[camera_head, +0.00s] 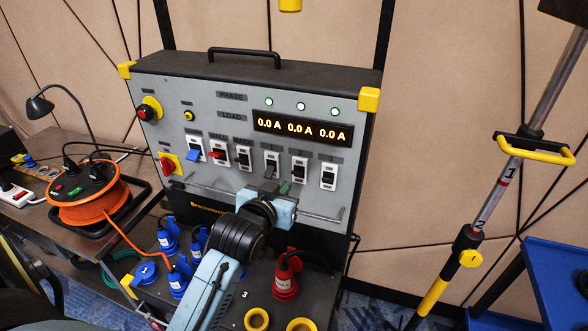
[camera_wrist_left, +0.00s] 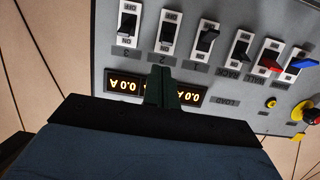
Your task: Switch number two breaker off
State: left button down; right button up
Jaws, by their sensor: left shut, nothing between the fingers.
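The number two breaker (camera_head: 299,169) is a white plate with a black lever, between breaker one (camera_head: 271,164) and breaker three (camera_head: 328,176) on the grey panel. In the wrist view, where the panel is upside down, the number two breaker (camera_wrist_left: 168,29) is just beyond my fingertips. My left gripper (camera_head: 279,188) is shut and empty, in front of the panel just below breakers one and two. In the wrist view its dark green fingers (camera_wrist_left: 160,74) overlap the load display. I cannot tell whether they touch the panel.
The load display (camera_head: 302,127) reads 0.0 A three times, under lit green lamps. Red (camera_head: 217,154) and blue (camera_head: 192,154) levers sit left of the black ones. A metal rail (camera_head: 322,215) runs below. Blue plugs (camera_head: 168,238) and a red plug (camera_head: 286,282) stand on the lower deck.

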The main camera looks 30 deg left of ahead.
aim_at(301, 148)
pick_arm(q)
jog(key=r, duration=0.1)
jog(key=w+a+r+t, duration=0.1)
jog(key=r, duration=0.1)
jog(key=shift+w+a+n+y, duration=0.1)
jog(key=shift+w+n+y, duration=0.1)
jog(key=shift+n+y, duration=0.15)
jog(key=x, duration=0.9)
jog(key=shift+w+p, duration=0.4)
jog(key=shift+w, duration=0.05)
jog(key=shift+s+f, duration=0.2)
jog(key=shift+f, duration=0.35)
jog(key=shift+s+f, duration=0.2)
jog(key=shift+f, duration=0.35)
jog(key=shift+s+f, duration=0.45)
jog(key=shift+f, duration=0.25)
jog(key=shift+d, duration=0.25)
